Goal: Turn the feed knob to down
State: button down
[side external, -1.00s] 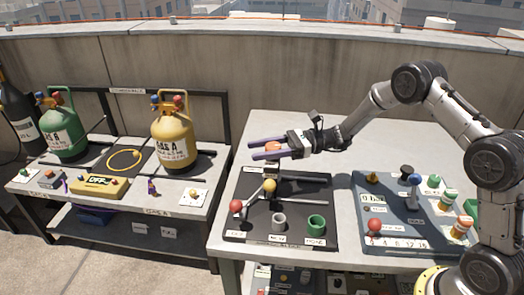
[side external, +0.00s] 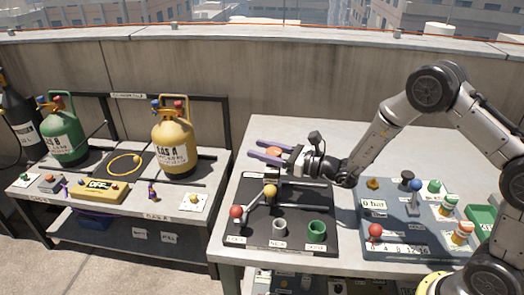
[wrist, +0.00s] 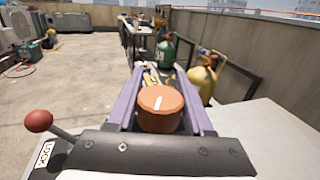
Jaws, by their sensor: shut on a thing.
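In the side view the knob (side external: 274,151) is a small orange patch between the fingers of my gripper (side external: 272,153), above the back of the black panel (side external: 300,235). The gripper lies nearly level, fingers pointing to the upper left, shut on the knob's sides. No marking for down can be read around the knob.
A red-ball lever (side external: 236,211) with a lock label and a yellow ball (side external: 270,191) stand close to the gripper. Grey and green cups (side external: 317,228) sit at the panel's front. A blue-grey panel (side external: 400,235) is at right; gas cylinders (side external: 173,140) stand on the left bench.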

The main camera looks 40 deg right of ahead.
dwell(0.5)
jog(key=shift+c, duration=1.5)
grip_release()
jog(key=v, duration=1.3)
jog(key=shift+s, duration=0.4)
jog(key=shift+d, duration=0.1)
